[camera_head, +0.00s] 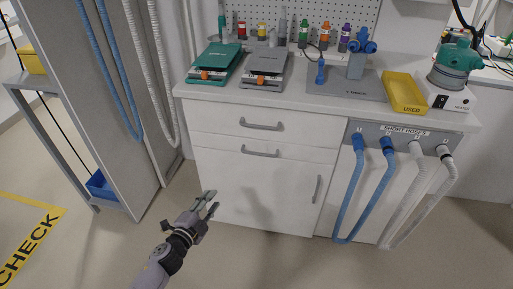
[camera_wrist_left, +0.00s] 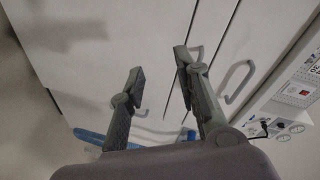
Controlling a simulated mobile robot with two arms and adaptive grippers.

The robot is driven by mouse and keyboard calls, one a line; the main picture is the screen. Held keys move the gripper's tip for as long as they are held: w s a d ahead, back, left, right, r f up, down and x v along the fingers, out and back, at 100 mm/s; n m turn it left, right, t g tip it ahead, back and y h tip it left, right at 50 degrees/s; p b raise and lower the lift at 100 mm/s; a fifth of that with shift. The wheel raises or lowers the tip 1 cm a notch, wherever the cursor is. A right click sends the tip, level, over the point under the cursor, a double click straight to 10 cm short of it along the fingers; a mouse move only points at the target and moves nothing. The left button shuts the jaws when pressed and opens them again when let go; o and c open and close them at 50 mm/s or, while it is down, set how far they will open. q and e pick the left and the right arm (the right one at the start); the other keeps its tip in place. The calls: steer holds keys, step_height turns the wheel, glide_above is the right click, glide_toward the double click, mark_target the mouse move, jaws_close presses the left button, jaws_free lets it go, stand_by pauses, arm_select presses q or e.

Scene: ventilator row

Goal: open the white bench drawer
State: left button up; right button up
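The white bench (camera_head: 300,104) has two drawer fronts on its left half. The upper drawer (camera_head: 220,119) and the lower drawer (camera_head: 215,145) each have a grey bar handle, the upper handle (camera_head: 261,125) and the lower handle (camera_head: 260,152). Both drawers look closed. My left gripper (camera_head: 210,205) is open and empty, low in front of the bench, left of and below the handles. In the left wrist view its fingers (camera_wrist_left: 160,80) are spread, with bar handles visible beyond them. My right gripper is in neither view.
A cabinet door with an upright handle (camera_head: 317,189) is below the drawers. Blue and white hoses hang from the short hoses rack (camera_head: 405,134) at the right. A grey cabinet (camera_head: 115,100) with hanging hoses stands at the left. The floor before the bench is clear.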

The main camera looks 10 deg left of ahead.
mark_target(256, 130)
arm_select(q)
steer(key=w+d+r+m+t+h+b, duration=0.1)
steer(key=d+r+m+h+b, duration=0.2)
steer(key=r, duration=0.4)
steer(key=w+d+r+m+t+h+b, duration=0.1)
steer(key=d+r+m+t+h+b, duration=0.1)
steer(key=r+m, duration=0.45)
steer(key=shift+n, duration=0.65)
steer(key=shift+r+x, duration=0.15)
steer(key=shift+x, duration=4.05)
steer(key=shift+r+x, duration=0.15)
steer(key=shift+x, duration=4.05)
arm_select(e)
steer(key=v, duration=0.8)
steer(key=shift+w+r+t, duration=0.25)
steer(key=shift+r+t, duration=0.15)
arm_select(q)
steer(key=shift+s, duration=0.1)
steer(key=shift+c, duration=0.2)
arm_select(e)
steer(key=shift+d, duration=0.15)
arm_select(q)
jaws_close()
